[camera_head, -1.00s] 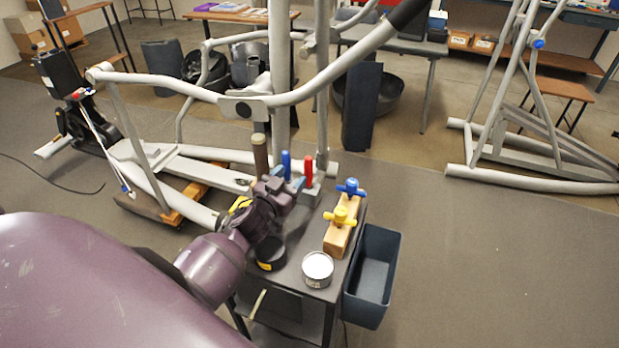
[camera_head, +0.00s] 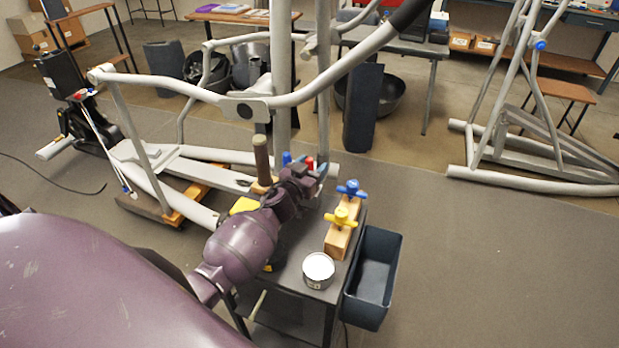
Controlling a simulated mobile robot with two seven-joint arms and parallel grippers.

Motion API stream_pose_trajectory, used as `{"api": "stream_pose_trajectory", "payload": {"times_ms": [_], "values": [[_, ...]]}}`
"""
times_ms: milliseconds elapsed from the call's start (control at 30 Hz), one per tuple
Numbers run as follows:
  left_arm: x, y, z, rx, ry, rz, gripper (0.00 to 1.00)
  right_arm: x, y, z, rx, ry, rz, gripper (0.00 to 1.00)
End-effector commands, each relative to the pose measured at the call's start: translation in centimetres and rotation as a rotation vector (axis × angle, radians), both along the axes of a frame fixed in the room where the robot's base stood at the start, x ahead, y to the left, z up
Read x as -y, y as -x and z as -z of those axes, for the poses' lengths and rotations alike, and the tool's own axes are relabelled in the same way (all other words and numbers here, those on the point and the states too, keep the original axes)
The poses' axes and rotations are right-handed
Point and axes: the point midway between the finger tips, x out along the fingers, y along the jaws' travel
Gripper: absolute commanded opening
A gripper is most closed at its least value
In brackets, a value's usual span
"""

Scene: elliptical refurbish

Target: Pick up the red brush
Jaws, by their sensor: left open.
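The red brush (camera_head: 309,162) stands upright at the back of the dark cart; only the top of its red handle shows. My left gripper (camera_head: 315,174) is right at the brush and hides its lower part and most of its holder. The jaws are open; I cannot tell whether the handle lies between the fingers or behind them. My right gripper is not in view.
A blue handle (camera_head: 286,157) stands just left of the red one. A wooden block with blue and yellow knobs (camera_head: 337,240), a white-topped tin (camera_head: 318,268) and a brown cylinder (camera_head: 262,158) are on the cart (camera_head: 290,285). A dark bin (camera_head: 373,275) hangs at its right.

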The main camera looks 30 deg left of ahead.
Motion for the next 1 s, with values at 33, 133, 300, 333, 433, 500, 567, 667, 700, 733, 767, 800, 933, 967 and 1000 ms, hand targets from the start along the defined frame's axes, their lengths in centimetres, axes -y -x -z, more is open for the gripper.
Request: {"api": "stream_pose_trajectory", "payload": {"times_ms": [33, 133, 300, 333, 433, 500, 567, 667, 700, 733, 767, 800, 933, 967, 1000], "values": [[-0.04, -0.30, 0.05, 0.000, 0.000, 0.000, 0.57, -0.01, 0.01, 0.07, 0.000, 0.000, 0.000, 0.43], [-0.07, -0.49, 0.07, -0.001, 0.000, 0.000, 0.57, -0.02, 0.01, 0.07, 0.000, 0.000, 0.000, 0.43], [-0.08, -0.49, 0.03, -0.001, 0.000, -0.001, 0.57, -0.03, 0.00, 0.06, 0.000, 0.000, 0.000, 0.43], [-0.08, -0.48, 0.03, -0.001, 0.000, -0.001, 0.54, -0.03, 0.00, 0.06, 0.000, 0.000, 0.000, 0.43], [-0.08, -0.48, 0.02, -0.001, 0.000, -0.001, 0.39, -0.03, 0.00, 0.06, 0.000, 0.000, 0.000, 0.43], [-0.08, -0.47, 0.02, -0.001, 0.000, -0.001, 0.28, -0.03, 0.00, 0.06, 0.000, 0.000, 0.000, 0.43], [-0.08, -0.47, 0.02, -0.001, 0.000, -0.001, 0.19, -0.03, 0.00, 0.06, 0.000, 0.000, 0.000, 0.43], [-0.08, -0.47, 0.02, -0.001, 0.000, -0.001, 0.03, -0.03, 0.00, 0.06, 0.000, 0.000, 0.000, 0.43], [-0.08, -0.47, 0.01, 0.000, 0.000, -0.001, 0.03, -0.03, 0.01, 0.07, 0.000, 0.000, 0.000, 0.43], [-0.08, -0.47, 0.01, 0.000, 0.000, -0.001, 0.02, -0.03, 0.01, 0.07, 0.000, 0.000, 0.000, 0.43], [-0.08, -0.47, 0.01, 0.000, 0.000, -0.001, 0.02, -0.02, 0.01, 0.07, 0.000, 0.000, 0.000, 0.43], [-0.08, -0.47, 0.01, 0.000, 0.000, -0.001, 0.02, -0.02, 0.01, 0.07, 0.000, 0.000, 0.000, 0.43], [-0.09, -0.47, -0.20, 0.000, -0.001, -0.001, 0.02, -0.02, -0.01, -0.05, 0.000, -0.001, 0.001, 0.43], [-0.10, -0.47, -0.37, 0.001, -0.001, -0.001, 0.02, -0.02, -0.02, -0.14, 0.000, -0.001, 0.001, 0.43], [-0.12, -0.48, -0.69, 0.002, -0.002, -0.001, 0.02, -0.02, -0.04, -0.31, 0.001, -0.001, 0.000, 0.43]]}}
